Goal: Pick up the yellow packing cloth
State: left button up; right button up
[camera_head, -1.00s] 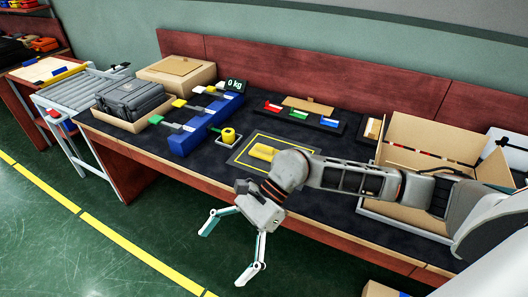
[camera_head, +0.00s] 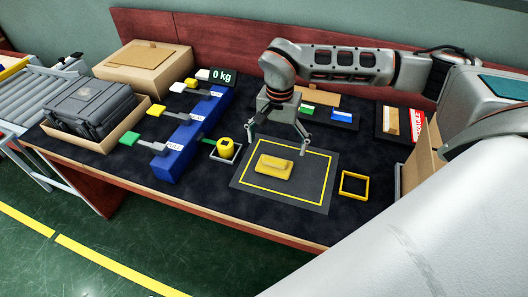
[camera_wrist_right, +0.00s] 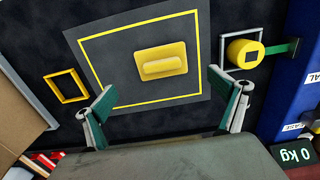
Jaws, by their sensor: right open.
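The yellow packing cloth (camera_head: 274,166) is a folded yellow pad with a raised ridge. It lies on a dark mat (camera_head: 245,180) with a yellow border line, and it also shows in the right wrist view (camera_wrist_right: 161,62). My right gripper (camera_head: 277,146) is open and empty above the back part of the mat. In the right wrist view its two fingers (camera_wrist_right: 168,92) stand wide apart, with the cloth beyond and between them. My left gripper is not in view.
A yellow roll (camera_head: 226,146) in a small tray and a blue block with levers (camera_head: 178,150) stand left of the mat. A yellow square frame (camera_head: 354,186) lies to its right. A black case (camera_head: 95,104) and a cardboard box (camera_head: 143,68) are at the left.

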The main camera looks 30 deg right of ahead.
aim_at(275, 160)
jog(key=shift+w+d+f, duration=0.1)
jog(key=shift+f, duration=0.2)
jog(key=shift+s+f, duration=0.2)
jog(key=shift+f, duration=1)
jog(key=shift+w+a+f, duration=0.1)
jog(key=shift+a+f, duration=0.05)
jog(key=shift+f, duration=1)
jog(key=shift+w+a+f, duration=0.1)
jog(key=shift+f, duration=1.05)
jog(key=c, duration=1.5)
jog(key=shift+s, duration=0.1)
jog(key=c, duration=0.3)
